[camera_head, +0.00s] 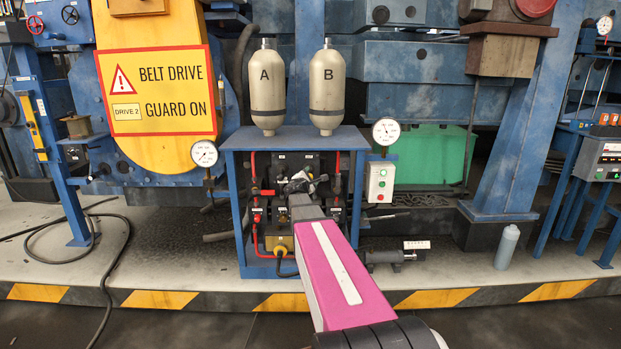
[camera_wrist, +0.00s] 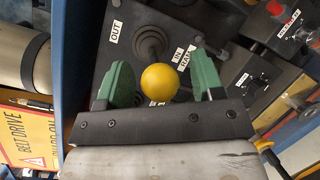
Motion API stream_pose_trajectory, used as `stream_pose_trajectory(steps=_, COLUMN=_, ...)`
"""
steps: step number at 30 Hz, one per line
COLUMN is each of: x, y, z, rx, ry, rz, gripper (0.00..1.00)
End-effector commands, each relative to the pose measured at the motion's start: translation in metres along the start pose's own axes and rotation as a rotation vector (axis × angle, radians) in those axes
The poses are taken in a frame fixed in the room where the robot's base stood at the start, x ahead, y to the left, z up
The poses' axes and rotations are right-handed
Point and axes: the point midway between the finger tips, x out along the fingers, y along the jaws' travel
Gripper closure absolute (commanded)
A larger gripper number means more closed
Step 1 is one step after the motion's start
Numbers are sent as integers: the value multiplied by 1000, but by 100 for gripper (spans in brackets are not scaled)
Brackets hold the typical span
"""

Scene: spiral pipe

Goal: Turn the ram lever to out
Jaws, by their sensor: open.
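The ram lever has a yellow ball knob (camera_wrist: 160,83) and a dark ribbed boot (camera_wrist: 150,42) on a dark plate in the wrist view. An OUT label (camera_wrist: 116,32) is to the upper left of the boot, and IN and RAM labels (camera_wrist: 182,56) are to its right. My gripper (camera_wrist: 161,73) is open, with one green finger on each side of the knob and a gap on both sides. In the head view my gripper (camera_head: 301,186) is at the front of the blue valve cabinet (camera_head: 232,205), where my arm and gripper hide the lever.
Another valve block (camera_wrist: 270,38) with its own labels is at the upper right of the wrist view. A red-handled valve (camera_head: 263,192) is left of my gripper. Bottles A (camera_head: 267,92) and B (camera_head: 327,92) stand on the cabinet. A button box (camera_head: 380,182) is to the right.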

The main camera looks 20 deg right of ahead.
Motion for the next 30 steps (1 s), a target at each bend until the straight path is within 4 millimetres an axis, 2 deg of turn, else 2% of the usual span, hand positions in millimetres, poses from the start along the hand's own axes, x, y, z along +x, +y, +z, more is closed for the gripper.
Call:
stream_pose_trajectory(steps=3, x=12, y=0, z=-1, rx=0, ry=1, rz=0, gripper=39)
stream_pose_trajectory(steps=12, x=14, y=0, z=0, rx=0, ry=1, rz=0, gripper=39)
stream_pose_trajectory(steps=18, x=14, y=0, z=0, rx=0, ry=1, rz=0, gripper=100)
stream_pose_trajectory(steps=30, x=14, y=6, z=6, rx=-23, ry=37, rz=-64, gripper=100)
